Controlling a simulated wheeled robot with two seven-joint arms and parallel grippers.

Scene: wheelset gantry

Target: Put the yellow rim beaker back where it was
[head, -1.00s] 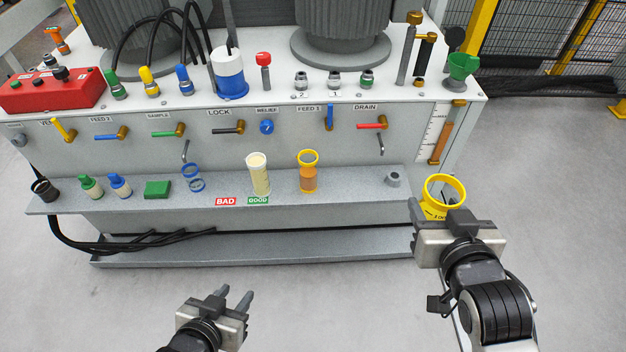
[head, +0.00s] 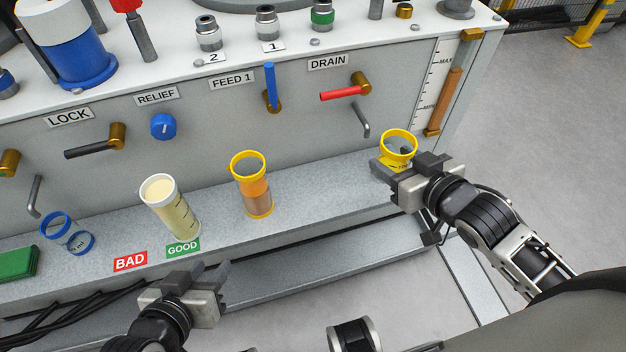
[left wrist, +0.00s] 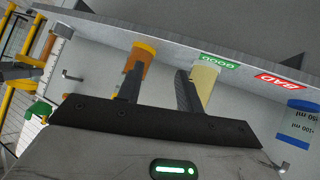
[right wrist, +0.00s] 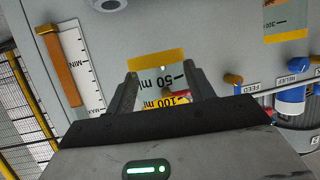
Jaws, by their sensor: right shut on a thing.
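The yellow rim beaker (head: 398,150) is clear, with a yellow rim and ml marks. My right gripper (head: 396,172) is shut on it, at the right end of the grey ledge (head: 325,187). In the right wrist view the beaker (right wrist: 158,82) sits between the two fingers. Whether its base touches the ledge is hidden. My left gripper (head: 208,278) is open and empty in front of the ledge, below the GOOD label (head: 183,247). A second yellow-rimmed vessel (head: 252,190), holding orange liquid, stands on the ledge.
A white-rimmed beaker (head: 170,207) of pale liquid stands behind the GOOD label. A blue-rimmed beaker (head: 68,234) and green block (head: 18,262) are further left. The red DRAIN handle (head: 345,93) and a grey lever (head: 360,120) jut out near my right gripper. The ledge between orange vessel and right gripper is clear.

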